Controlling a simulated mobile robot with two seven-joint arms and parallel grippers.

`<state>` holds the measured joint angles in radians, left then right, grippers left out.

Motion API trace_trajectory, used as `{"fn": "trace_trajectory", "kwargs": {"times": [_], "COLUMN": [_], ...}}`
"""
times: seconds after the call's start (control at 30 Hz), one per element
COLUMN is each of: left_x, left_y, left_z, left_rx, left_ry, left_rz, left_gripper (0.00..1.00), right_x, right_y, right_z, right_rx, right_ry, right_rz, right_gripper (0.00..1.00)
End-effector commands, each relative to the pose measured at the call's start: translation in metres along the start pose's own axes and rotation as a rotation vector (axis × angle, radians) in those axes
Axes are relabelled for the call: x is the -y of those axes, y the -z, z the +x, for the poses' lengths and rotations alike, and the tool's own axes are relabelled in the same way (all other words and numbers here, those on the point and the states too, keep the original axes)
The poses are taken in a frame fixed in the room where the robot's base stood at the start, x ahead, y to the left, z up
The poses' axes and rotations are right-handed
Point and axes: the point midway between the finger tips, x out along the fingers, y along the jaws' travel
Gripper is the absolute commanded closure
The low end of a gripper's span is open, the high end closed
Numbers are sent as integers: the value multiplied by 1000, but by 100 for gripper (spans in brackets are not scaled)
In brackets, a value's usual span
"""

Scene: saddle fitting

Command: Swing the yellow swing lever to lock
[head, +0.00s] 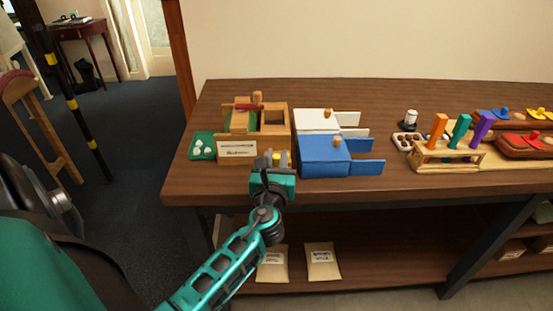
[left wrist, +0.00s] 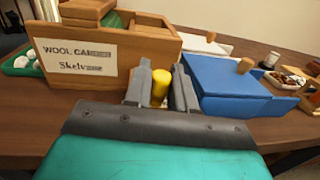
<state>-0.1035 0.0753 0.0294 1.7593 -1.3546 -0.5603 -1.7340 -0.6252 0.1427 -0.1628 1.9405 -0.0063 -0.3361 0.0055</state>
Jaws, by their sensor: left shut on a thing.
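The yellow swing lever (left wrist: 160,84) shows as an upright rounded yellow knob between my left fingers in the left wrist view. In the head view only a small yellow spot of the lever (head: 277,157) shows above the gripper. My left gripper (head: 271,164) is shut on it, at the table's front edge between a wooden box and a blue box. The lever's pivot and base are hidden behind the gripper. The wooden box (left wrist: 145,46) carries a label reading "WOOL CARDING" with a second, blurred line. My right gripper is not in view.
The blue box (head: 325,158) with a wooden knob stands close right of my left gripper. A white box (head: 318,121) is behind it. A green tray (head: 203,146) with white balls lies left. A wooden rack (head: 448,156) with coloured pegs stands further right. Bare tabletop lies behind the boxes.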

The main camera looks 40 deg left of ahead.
Motion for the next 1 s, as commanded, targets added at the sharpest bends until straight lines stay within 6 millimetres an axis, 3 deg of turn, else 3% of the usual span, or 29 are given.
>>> {"fn": "trace_trajectory", "kwargs": {"times": [0.1,0.47,0.77,1.0], "left_x": [0,-2,-11,-18], "left_y": [1,1,2,5], "left_z": [0,0,5,12], "left_rx": [-2,-2,-1,-2], "left_ry": [0,39,228,436], "left_rz": [0,3,9,9], "left_gripper": [100,100,100,100], "right_x": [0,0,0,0], "right_y": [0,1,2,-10], "right_z": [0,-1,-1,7], "right_rx": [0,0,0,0], "right_ry": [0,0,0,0], "right_rz": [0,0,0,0], "right_gripper": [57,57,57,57]}}
